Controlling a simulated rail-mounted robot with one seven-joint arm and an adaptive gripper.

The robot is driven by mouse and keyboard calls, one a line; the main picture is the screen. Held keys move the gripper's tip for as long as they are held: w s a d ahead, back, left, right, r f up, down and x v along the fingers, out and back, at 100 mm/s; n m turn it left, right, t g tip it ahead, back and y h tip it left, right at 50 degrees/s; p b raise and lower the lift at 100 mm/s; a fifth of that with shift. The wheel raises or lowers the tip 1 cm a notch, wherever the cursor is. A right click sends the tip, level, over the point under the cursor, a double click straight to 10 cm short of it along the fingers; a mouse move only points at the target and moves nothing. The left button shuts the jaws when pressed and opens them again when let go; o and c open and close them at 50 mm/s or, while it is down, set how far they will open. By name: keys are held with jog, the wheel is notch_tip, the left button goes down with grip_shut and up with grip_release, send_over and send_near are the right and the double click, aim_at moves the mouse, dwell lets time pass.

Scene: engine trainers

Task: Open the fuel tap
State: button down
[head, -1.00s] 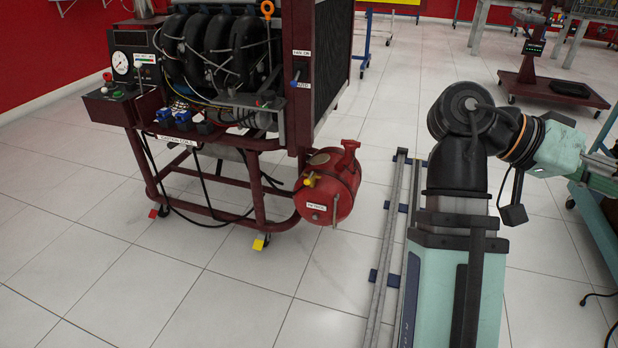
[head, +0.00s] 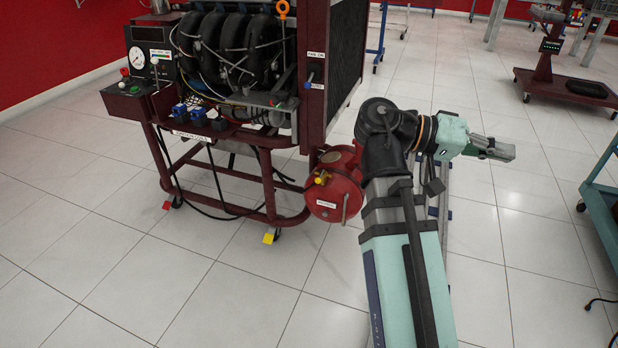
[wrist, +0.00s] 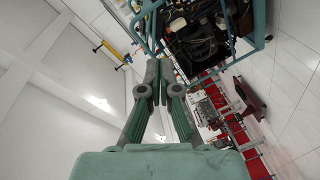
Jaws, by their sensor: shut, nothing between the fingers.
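The fuel tap (head: 322,178) is a small yellow fitting on the front of the red petrol tank (head: 346,200). The tank hangs at the lower right corner of the maroon engine trainer (head: 313,100). My gripper (head: 512,153) is to the right of the tank, apart from it, and points right, away from the tap. In the wrist view my gripper (wrist: 160,62) has its fingers together with nothing between them. The tap is not seen in the wrist view, and my arm stands close in front of the tank's right side in the head view.
A control box with a gauge (head: 137,57) is at the trainer's left. A teal frame (head: 603,190) stands at the right edge, and a maroon wheeled stand (head: 566,88) is behind. The tiled floor in front of the trainer is clear.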

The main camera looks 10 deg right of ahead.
jog(key=w+a+f+n+t+h+p, duration=0.1)
jog(key=w+a+f+n+t, duration=0.3)
jog(key=w, duration=0.3)
jog(key=w+a+f+n+t+h+p, duration=0.1)
jog(key=w+a+f+n, duration=0.1)
jog(key=w+a+f, duration=0.35)
jog(key=w+a+f+n+t+h+p, duration=0.1)
jog(key=w+a+f+n+t+p, duration=0.15)
jog(key=w+a, duration=0.5)
jog(key=w+a+f+n+t+y, duration=0.2)
jog(key=w+a+f+n+t, duration=0.1)
jog(key=f, duration=0.5)
jog(key=w+a+f+n+t+y+p, duration=0.1)
jog(key=w+a+f+n+t+y, duration=0.1)
jog(key=w+a+f+n+t, duration=0.2)
jog(key=w+a+f+n+t+y, duration=0.2)
jog(key=w+a+f+n+t, duration=0.1)
jog(key=w+a+f, duration=0.6)
jog(key=a+f+n, duration=0.1)
jog(key=a+f, duration=0.2)
jog(key=shift+n+p, duration=0.35)
